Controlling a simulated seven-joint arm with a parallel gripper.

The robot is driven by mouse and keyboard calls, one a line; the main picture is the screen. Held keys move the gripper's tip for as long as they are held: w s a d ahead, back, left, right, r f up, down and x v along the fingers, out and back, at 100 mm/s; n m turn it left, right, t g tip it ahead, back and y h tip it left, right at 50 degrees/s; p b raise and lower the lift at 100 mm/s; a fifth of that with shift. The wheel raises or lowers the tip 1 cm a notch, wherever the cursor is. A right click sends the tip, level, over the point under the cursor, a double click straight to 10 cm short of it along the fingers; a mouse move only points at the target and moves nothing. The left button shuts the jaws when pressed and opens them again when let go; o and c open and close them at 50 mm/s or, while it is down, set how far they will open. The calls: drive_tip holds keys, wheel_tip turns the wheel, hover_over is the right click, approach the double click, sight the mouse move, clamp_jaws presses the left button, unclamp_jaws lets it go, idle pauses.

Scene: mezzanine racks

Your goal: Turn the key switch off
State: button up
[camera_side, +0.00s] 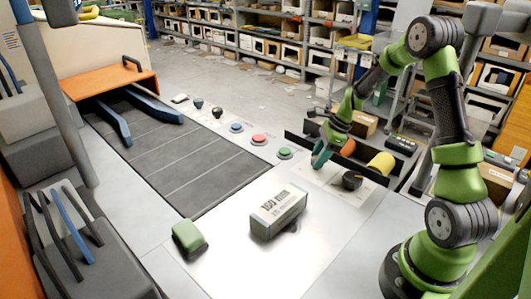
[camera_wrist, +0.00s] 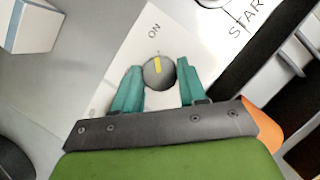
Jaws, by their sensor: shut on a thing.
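The key switch (camera_wrist: 158,75) is a dark round knob with a yellow mark, on a white plate (camera_wrist: 140,45). Its yellow mark points up the picture, toward the printed word ON. My gripper (camera_wrist: 159,84) has teal fingers, one on each side of the knob, and is shut on it. In the side view my gripper (camera_side: 320,158) reaches down to the panel, left of a black knob (camera_side: 352,180). The key switch is not clearly visible there, hidden by my fingers.
A START label (camera_wrist: 245,20) lies at the upper right in the wrist view. Blue, red and green buttons (camera_side: 285,153) line the conveyor (camera_side: 190,155). A box (camera_side: 278,212) and a green block (camera_side: 187,236) stand in front. A dark tray with a yellow roll (camera_side: 381,163) is behind.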

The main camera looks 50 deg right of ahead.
drive_tip(key=n+g+y, duration=0.1)
drive_tip(key=n, duration=0.3)
drive_tip(key=shift+w+d+n, duration=0.1)
drive_tip(key=shift+n, duration=0.2)
drive_tip(key=n+g, duration=0.2)
drive_tip(key=n, duration=0.2)
drive_tip(key=shift+w+n, duration=0.15)
drive_tip(key=shift+n, duration=0.15)
drive_tip(key=n+g, duration=0.2)
drive_tip(key=n, duration=0.2)
drive_tip(key=shift+w+n, duration=0.1)
drive_tip(key=shift+n, duration=0.2)
drive_tip(key=shift+r+n+g+h, duration=0.1)
drive_tip(key=shift+n+g+h, duration=0.5)
drive_tip(key=shift+n, duration=1.5)
drive_tip(key=shift+w, duration=0.1)
drive_tip(key=o, duration=1.1)
drive_tip(key=shift+c, duration=0.2)
